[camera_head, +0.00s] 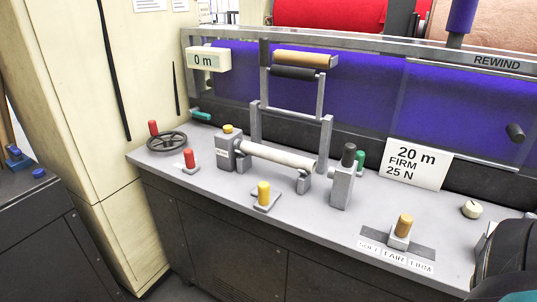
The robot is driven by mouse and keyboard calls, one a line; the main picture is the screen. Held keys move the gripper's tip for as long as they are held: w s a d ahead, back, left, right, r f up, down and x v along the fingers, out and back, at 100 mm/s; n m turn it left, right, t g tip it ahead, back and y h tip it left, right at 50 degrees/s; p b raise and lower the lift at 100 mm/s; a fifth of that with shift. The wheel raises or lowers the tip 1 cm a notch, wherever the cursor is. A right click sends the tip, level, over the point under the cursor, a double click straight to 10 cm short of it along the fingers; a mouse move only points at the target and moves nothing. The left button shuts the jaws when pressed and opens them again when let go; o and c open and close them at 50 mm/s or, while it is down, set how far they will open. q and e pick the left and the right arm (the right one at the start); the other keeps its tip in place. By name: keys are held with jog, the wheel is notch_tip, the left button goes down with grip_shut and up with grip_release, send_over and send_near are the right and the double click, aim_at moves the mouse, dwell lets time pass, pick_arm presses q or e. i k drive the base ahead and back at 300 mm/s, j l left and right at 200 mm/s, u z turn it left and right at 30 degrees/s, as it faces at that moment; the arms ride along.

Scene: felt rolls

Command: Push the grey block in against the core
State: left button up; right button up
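The core is a pale tube (276,155) lying level across small grey supports on the machine's grey top. A grey block (342,189) with a black-topped knob stands at its right end. A narrow gap seems to show between this block and the core's right end. Another grey block (225,150) with a yellow knob and a small label stands at the core's left end and looks close against it. Neither of my grippers' fingertips shows.
A yellow-knobbed lever (263,194) and a red knob (190,159) stand in front of the core. A black handwheel (167,142) is at left. A sign (415,163) reads 20 m, FIRM, 25 N. A dark rounded shape fills the lower right corner.

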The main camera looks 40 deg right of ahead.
aim_at(343, 176)
jog(key=z, duration=1.75)
jog(key=i+j, duration=0.25)
jog(key=i+u, duration=0.05)
